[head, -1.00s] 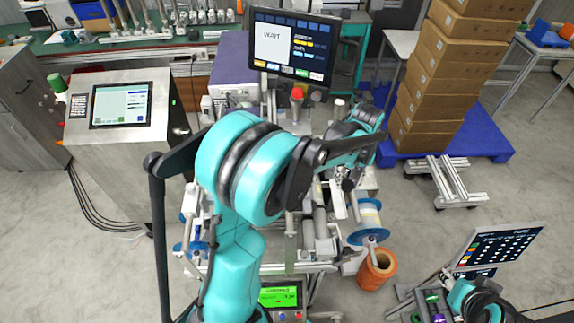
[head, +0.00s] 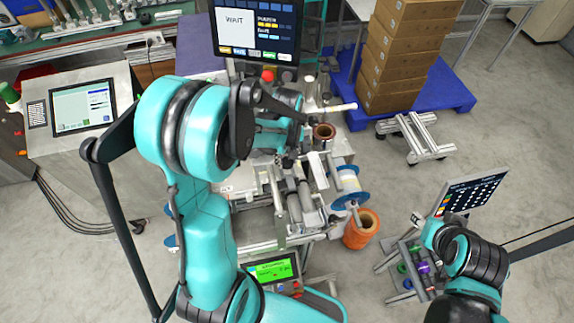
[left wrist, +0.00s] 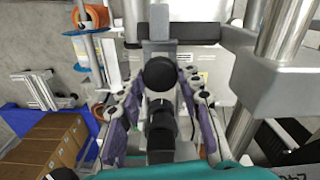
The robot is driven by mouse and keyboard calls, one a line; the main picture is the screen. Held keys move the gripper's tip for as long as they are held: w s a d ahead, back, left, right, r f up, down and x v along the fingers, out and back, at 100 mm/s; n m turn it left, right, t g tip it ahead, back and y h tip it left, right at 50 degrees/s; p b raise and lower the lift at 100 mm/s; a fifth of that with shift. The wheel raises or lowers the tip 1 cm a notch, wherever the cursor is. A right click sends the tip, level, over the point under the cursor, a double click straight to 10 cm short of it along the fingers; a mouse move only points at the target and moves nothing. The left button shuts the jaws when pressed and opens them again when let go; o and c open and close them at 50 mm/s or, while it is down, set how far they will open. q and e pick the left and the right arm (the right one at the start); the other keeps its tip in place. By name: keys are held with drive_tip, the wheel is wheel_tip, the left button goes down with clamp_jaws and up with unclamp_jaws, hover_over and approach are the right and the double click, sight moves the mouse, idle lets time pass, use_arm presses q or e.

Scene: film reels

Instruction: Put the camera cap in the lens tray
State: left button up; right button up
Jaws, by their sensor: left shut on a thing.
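My left gripper (head: 290,152) is over the machine in the head view, partly hidden by my own arm. In the left wrist view its two fingers with purple sides (left wrist: 160,95) stand either side of a black round thing (left wrist: 159,73). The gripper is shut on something. I cannot tell whether the black round thing is the camera cap. I cannot make out the lens tray in either view. My right arm shows at the lower right of the head view, but its fingers cannot be made out.
The machine carries a blue-and-white spool (head: 347,185) and a copper reel (head: 324,131). A screen reading WAIT (head: 255,33) rises behind. Stacked boxes (head: 405,55) sit on a blue pallet. A rack with coloured rings (head: 410,266) is near my right arm.

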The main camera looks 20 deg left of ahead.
sight(287, 162)
use_arm(q)
drive_tip(key=shift+f+b, duration=0.3)
drive_tip(key=shift+f, duration=1.7)
drive_tip(key=shift+f, duration=0.15)
drive_tip(key=o, duration=0.9)
drive_tip(key=shift+o, duration=0.2)
